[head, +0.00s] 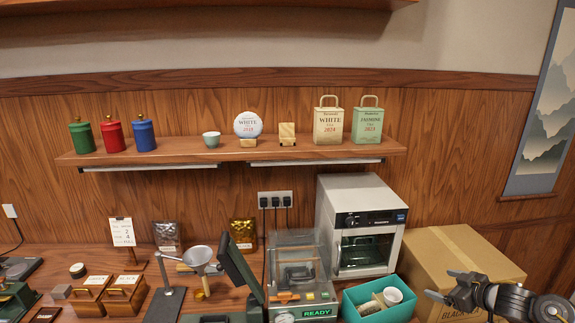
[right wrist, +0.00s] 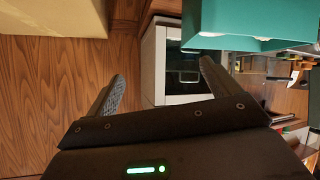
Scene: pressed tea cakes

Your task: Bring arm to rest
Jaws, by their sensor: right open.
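My right gripper (head: 440,285) is at the lower right of the head view, in front of the cardboard box. Its two fingers are spread apart with nothing between them. In the right wrist view the two fingers of my right gripper (right wrist: 158,90) stand wide apart, with the white oven and brown wood visible between and beyond them. My left gripper does not show in either view.
A teal bin (head: 350,309) with a white cup (head: 392,296) stands left of my right gripper. A cardboard box (head: 460,255) is behind it. A white oven (head: 360,230) stands at the back. A shelf (head: 235,148) holds canisters and bags.

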